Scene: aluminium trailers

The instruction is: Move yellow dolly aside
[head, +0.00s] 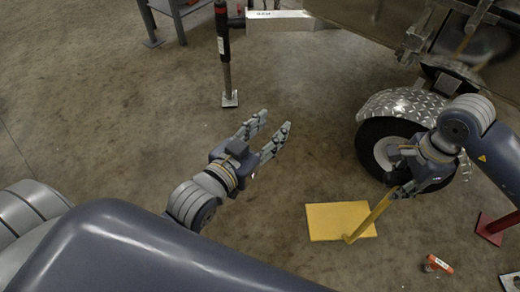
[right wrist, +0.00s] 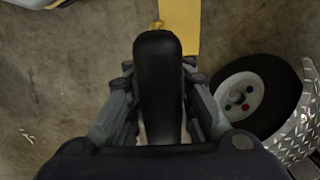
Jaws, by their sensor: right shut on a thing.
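The yellow dolly (head: 338,222) has a flat square plate on the floor and a yellow pole slanting up to the right. My right gripper (head: 400,184) is shut around the upper end of this pole. In the right wrist view, a black handle stands between the fingers of my right gripper (right wrist: 160,90). Beyond it the yellow plate of the dolly (right wrist: 180,22) shows at the top. My left gripper (head: 276,122) is open and empty above bare floor, left of the dolly and apart from it.
A trailer wheel (head: 378,150) under a diamond-plate fender (head: 400,104) is close to my right gripper. A jack post (head: 227,75) stands at the back. An orange tool (head: 438,263) lies right of the dolly. A red stand (head: 494,228) is further right. The floor left is clear.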

